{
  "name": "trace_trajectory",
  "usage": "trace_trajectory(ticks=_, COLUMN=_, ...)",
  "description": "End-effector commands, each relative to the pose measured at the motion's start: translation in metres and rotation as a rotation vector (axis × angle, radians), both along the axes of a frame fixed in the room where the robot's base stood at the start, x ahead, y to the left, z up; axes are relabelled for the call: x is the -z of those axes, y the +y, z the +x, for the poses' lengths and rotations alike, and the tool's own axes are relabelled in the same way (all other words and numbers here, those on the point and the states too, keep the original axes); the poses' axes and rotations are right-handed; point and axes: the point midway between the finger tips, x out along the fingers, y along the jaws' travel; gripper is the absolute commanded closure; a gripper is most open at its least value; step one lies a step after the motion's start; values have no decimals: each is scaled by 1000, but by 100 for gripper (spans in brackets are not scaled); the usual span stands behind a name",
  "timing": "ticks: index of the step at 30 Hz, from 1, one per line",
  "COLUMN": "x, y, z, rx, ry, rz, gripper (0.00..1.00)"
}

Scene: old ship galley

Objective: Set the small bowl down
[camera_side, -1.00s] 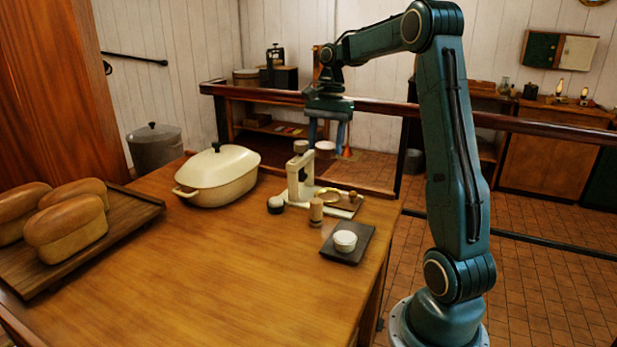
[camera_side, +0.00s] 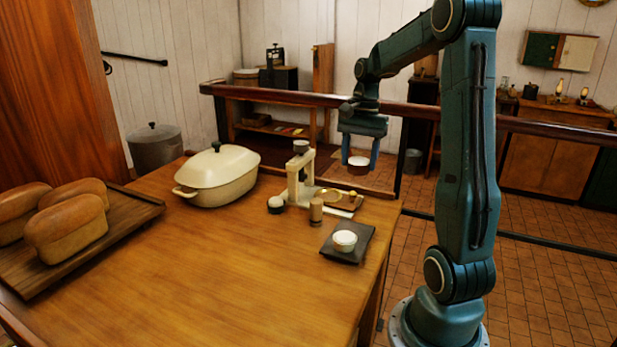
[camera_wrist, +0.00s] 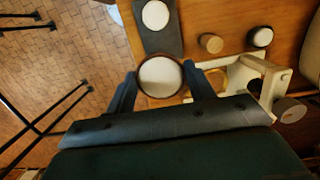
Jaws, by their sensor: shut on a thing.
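The small bowl (camera_side: 358,161), white inside with a darker outer side, is held in my gripper (camera_side: 359,158). The gripper is shut on it, one finger on each side. In the side view it hangs in the air beyond the table's back right corner. In the wrist view the bowl (camera_wrist: 160,77) sits level-looking between the two fingers (camera_wrist: 161,84). A second white round bowl or lidded pot (camera_side: 344,239) stands on a dark square slate (camera_side: 358,249) near the table's right edge; it also shows in the wrist view (camera_wrist: 155,15).
A cream scale-like stand (camera_side: 296,180) is at the table's back, with a wooden cylinder (camera_side: 316,210) and a dark-sided round pot (camera_side: 276,204) before it. A cream casserole (camera_side: 220,178) and bread loaves on a board (camera_side: 122,219) lie left. The table's front middle is clear.

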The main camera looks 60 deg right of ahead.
Motion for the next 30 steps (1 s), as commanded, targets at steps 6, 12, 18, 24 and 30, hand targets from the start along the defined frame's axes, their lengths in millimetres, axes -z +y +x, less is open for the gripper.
trace_trajectory(ticks=6, x=41, y=1, z=0, rx=0, ry=3, rz=3, gripper=71)
trace_trajectory(ticks=12, x=79, y=1, z=0, rx=-1, ry=4, rz=4, gripper=71)
trace_trajectory(ticks=18, x=114, y=1, z=0, rx=0, ry=3, rz=3, gripper=71)
trace_trajectory(ticks=24, x=131, y=0, z=0, rx=-1, ry=0, rz=0, gripper=71)
trace_trajectory(ticks=30, x=133, y=0, z=0, rx=-1, ry=0, rz=-1, gripper=71)
